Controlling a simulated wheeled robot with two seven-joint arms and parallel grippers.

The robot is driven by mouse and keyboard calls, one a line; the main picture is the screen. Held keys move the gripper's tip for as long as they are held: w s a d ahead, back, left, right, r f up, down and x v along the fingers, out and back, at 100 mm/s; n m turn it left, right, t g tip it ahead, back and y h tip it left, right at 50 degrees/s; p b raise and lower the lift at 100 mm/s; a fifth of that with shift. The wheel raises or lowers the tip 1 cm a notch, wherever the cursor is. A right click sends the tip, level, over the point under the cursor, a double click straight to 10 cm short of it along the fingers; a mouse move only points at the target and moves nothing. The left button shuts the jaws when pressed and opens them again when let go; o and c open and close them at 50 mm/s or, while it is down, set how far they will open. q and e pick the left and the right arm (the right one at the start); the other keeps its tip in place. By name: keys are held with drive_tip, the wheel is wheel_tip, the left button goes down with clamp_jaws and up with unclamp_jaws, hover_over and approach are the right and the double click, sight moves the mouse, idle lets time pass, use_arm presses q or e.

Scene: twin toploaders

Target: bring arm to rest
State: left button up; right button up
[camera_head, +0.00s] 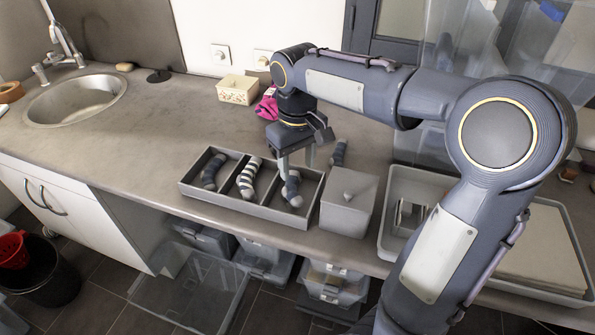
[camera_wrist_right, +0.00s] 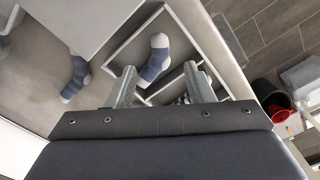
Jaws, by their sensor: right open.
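My right gripper (camera_head: 297,166) points down over the right compartment of a grey three-compartment tray (camera_head: 235,203). Its jaws are open. A blue-grey sock with a pale toe (camera_head: 291,188) lies in that compartment, below the fingers. In the right wrist view the same sock (camera_wrist_right: 156,58) shows between and beyond the two fingertips (camera_wrist_right: 160,82), partly hidden by the gripper; I cannot tell whether they touch it. A striped sock (camera_head: 248,176) lies in the middle compartment and a dark sock (camera_head: 212,171) in the left one. My left gripper is not in view.
A grey lidded box (camera_head: 348,202) stands right of the tray, with another sock (camera_head: 339,153) behind it. A cream basket (camera_head: 238,90) and a pink item (camera_head: 267,104) sit behind. The counter left of the tray is clear up to the sink (camera_head: 76,101).

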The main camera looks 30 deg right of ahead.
drive_tip(key=shift+r, duration=0.1)
idle(0.4)
drive_tip(key=s+a+f+m+t+y, duration=0.1)
drive_tip(key=s+a+f+t+y, duration=0.1)
drive_tip(key=s, duration=0.7)
drive_tip(key=s+a+f+m+t+y, duration=0.1)
drive_tip(key=s+a+f+t, duration=0.1)
drive_tip(key=s, duration=0.7)
drive_tip(key=shift+a+f+m+t+y, duration=0.2)
drive_tip(key=shift+a+m+t+y, duration=0.2)
drive_tip(key=shift+a+t, duration=0.5)
